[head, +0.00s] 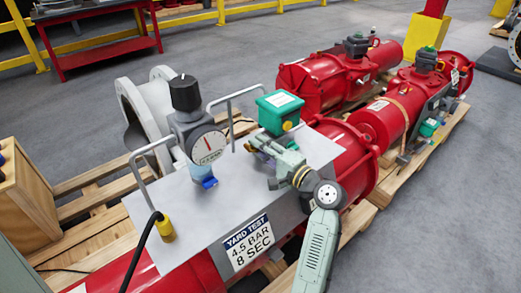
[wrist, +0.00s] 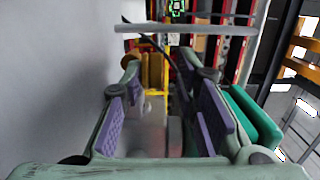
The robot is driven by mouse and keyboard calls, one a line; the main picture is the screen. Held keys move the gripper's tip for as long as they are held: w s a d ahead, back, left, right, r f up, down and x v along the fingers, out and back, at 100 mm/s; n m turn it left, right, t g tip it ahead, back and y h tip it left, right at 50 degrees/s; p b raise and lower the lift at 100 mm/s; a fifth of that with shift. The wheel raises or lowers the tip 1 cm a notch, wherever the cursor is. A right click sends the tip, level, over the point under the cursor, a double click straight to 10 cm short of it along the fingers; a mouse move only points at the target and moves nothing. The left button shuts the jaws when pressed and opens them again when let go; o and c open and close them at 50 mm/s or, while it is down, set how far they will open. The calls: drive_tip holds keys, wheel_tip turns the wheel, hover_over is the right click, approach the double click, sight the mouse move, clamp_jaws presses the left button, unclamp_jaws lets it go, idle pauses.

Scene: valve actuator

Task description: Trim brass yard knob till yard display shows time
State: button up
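A green box (head: 280,110) with a pale top stands on the grey plate, and a small brass knob (head: 287,126) shows on its lower side. My gripper (head: 262,146) is just below and beside this box. In the wrist view its two purple-padded fingers (wrist: 172,100) are apart with a gap between them. A ribbed brass-coloured part (wrist: 155,72), which looks like a knob, shows by the left fingertip; I cannot tell if they touch. A small green-lit panel (wrist: 177,8) shows at the top of the wrist view; its reading is not legible.
A dial gauge (head: 208,147) with a black-topped regulator (head: 185,93) stands left of my gripper. Bent metal handles (head: 233,100) rise from the plate (head: 150,205). A "YARD TEST 4.5 BAR 8 SEC" sign (head: 248,243) is on the front. More red actuators (head: 335,80) lie behind.

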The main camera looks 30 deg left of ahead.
drive_tip(key=shift+o, duration=0.3)
drive_tip(key=shift+f, duration=0.1)
drive_tip(key=shift+d, duration=0.25)
drive_tip(key=v, duration=1.1)
drive_tip(key=shift+s+d, duration=0.2)
drive_tip(key=shift+d, duration=0.1)
